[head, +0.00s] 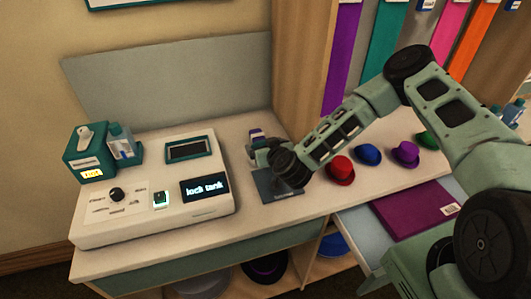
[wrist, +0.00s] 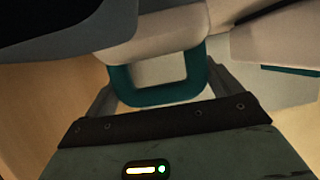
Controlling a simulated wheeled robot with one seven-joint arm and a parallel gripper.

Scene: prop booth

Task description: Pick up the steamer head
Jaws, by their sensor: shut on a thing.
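My gripper (head: 264,154) is low over the white counter, beside the console, above a dark grey pad (head: 268,187). In the wrist view my gripper (wrist: 158,88) is shut on a pale thing with a teal loop handle (wrist: 160,97), which I take to be the steamer head. Its pale body (wrist: 165,28) runs out of the top of the wrist view. In the head view my gripper and wrist hide most of it. I cannot tell whether it touches the pad.
Red (head: 340,171), blue (head: 368,154), purple (head: 406,153) and green hats sit right.

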